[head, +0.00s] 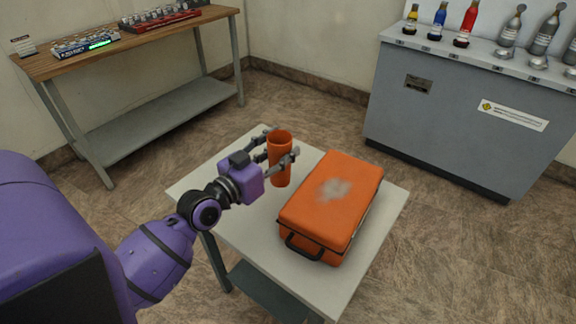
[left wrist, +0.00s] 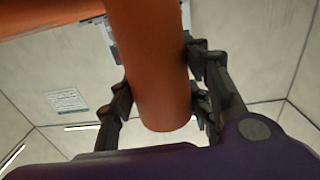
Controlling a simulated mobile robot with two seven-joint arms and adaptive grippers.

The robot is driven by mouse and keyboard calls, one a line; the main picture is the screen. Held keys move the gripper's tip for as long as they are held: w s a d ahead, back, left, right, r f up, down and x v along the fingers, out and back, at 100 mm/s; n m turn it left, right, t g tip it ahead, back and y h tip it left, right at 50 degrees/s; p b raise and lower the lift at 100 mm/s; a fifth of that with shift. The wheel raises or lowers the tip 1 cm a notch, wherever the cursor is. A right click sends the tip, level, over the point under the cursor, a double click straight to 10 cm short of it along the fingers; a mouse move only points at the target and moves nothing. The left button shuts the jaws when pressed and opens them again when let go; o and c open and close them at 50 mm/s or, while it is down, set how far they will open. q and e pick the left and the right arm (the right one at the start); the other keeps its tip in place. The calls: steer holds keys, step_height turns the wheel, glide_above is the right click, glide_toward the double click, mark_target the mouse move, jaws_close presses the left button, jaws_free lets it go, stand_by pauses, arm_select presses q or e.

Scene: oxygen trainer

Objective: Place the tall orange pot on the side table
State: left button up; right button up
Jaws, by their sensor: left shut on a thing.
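The tall orange pot (head: 280,160) is upright at the far left part of the white side table (head: 240,218). My left gripper (head: 280,147) is shut on the pot, with fingers on both sides of it. In the left wrist view the pot (left wrist: 150,65) fills the middle between the dark fingers. The pot's base appears at or just above the table top; I cannot tell whether it touches. My right gripper is not in view.
An orange case (head: 335,200) with a black handle lies on the side table, right of the pot. A wooden bench (head: 140,42) with racks stands at the back left. A grey cabinet (head: 460,120) with several bottles stands at the right. The table's front left is clear.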

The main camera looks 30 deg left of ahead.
arm_select(q)
steer(key=w+f, duration=0.2)
steer(key=f, duration=0.1)
steer(key=shift+a+b, duration=0.1)
steer(key=shift+b, duration=0.2)
steer(key=f, duration=0.1)
steer(key=w+f+b, duration=0.1)
steer(key=f, duration=0.2)
steer(key=shift+w+f, duration=0.25)
steer(key=shift+f, duration=0.05)
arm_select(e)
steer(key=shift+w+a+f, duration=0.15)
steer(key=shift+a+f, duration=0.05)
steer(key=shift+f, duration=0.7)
arm_select(q)
steer(key=shift+f, duration=0.2)
steer(key=o, duration=1.2)
steer(key=shift+r, duration=0.1)
